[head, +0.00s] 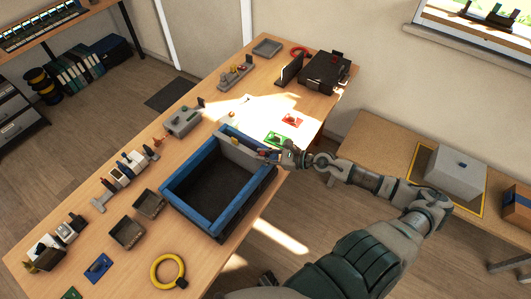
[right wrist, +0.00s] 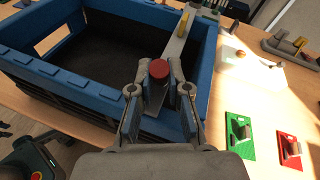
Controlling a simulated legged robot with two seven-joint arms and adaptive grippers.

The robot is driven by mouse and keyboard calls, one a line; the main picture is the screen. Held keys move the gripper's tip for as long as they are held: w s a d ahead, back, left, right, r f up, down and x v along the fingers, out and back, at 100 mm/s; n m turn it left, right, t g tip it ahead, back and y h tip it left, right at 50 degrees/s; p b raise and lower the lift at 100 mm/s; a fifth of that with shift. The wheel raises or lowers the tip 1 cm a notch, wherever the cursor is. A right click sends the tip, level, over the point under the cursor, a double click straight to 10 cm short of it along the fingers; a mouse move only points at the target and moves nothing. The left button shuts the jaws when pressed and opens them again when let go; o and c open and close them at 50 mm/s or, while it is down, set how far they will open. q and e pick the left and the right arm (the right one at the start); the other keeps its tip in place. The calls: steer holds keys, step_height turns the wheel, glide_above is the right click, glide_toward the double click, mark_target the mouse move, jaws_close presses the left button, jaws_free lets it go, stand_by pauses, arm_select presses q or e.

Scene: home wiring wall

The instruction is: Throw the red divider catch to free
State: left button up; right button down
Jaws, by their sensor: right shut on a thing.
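The blue crate (head: 177,193) stands on the wooden table, and it also shows in the right wrist view (right wrist: 90,112). A grey divider bar (right wrist: 176,50) runs along its far-right end, with a yellow tab (right wrist: 184,28) on it. The red divider catch (right wrist: 159,69) is a round red-topped knob at the bar's near end. My right gripper (right wrist: 158,92) has its fingers on either side of the catch and is shut on it.
A green plate (head: 277,139) and a red plate (head: 292,120), each with a small fitting, lie beyond the gripper. Small grey trays (head: 127,233) and a yellow ring (head: 156,283) lie left of and below the crate. A side bench (head: 380,140) stands at right.

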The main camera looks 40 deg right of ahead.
steer(key=shift+w+d, duration=0.1)
steer(key=shift+d, duration=0.3)
steer(key=c, duration=1.1)
jaws_free()
steer(key=shift+d+f, duration=0.1)
steer(key=shift+d, duration=0.2)
steer(key=shift+a, duration=0.3)
steer(key=shift+s, duration=0.4)
steer(key=shift+v, duration=5.8)
steer(key=shift+w+d+f, duration=0.1)
steer(key=shift+w+d, duration=0.1)
steer(key=shift+d, duration=0.25)
